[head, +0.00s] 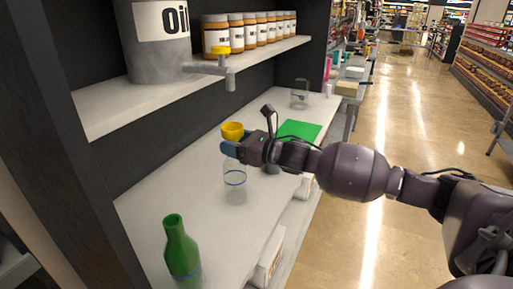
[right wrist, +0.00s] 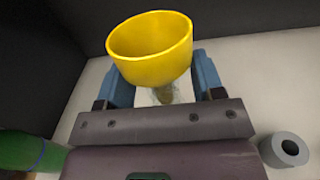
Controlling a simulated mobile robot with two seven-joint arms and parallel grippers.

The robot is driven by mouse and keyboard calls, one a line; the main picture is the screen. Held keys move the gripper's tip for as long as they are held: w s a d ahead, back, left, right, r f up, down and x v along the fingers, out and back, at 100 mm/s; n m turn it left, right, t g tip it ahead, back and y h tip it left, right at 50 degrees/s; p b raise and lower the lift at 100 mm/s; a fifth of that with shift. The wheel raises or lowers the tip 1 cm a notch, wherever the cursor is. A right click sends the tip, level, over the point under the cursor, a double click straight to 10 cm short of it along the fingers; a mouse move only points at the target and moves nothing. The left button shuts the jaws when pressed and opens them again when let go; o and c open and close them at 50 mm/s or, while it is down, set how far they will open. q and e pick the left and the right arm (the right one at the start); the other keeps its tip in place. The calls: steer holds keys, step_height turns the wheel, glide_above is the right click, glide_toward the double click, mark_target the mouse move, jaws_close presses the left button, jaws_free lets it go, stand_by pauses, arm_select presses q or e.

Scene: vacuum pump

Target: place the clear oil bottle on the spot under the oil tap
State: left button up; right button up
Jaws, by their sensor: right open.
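The clear oil bottle (head: 235,180), with a blue ring around it, stands upright on the white lower shelf. A yellow funnel (head: 232,130) sits at its top; the funnel also shows in the right wrist view (right wrist: 150,45). My right gripper (head: 231,149) is around the bottle's top, just below the funnel cup. In the right wrist view its blue fingers (right wrist: 163,85) are apart, one on each side. The grey oil tap (head: 228,74) with a yellow knob juts from the oil drum (head: 152,60) above. The bottle appears below the tap in the picture; exact alignment is unclear. My left gripper is out of view.
A green bottle (head: 181,252) stands at the near end of the lower shelf (head: 160,203). A green mat (head: 300,130) and a clear container (head: 299,95) lie farther back. Jars (head: 236,35) line the upper shelf. A grey hollow cylinder (right wrist: 285,150) shows right of my gripper.

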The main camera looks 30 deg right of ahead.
steer(key=b+v, duration=0.1)
steer(key=v, duration=1)
steer(key=shift+s+d, duration=0.15)
steer(key=shift+s, duration=0.1)
stand_by(0.3)
steer(key=s+a+f+m+g+h, duration=0.1)
steer(key=s+f+m+h, duration=0.4)
steer(key=f+m, duration=0.5)
steer(key=s+a+f+m+g+h, duration=0.15)
steer(key=s+f+m+h, duration=0.45)
steer(key=m, duration=0.7)
steer(key=s+a+f+m+g+y, duration=0.1)
steer(key=s+a+f+m+g, duration=0.3)
steer(key=s+m, duration=0.5)
steer(key=s+a+f+m+g, duration=0.2)
steer(key=s+f+m+g, duration=0.3)
steer(key=s+m, duration=0.4)
steer(key=w+f+t, duration=0.7)
steer(key=w+f, duration=0.1)
steer(key=f, duration=0.1)
steer(key=shift+w+a+f+y, duration=0.25)
steer(key=shift+w+f+y, duration=0.15)
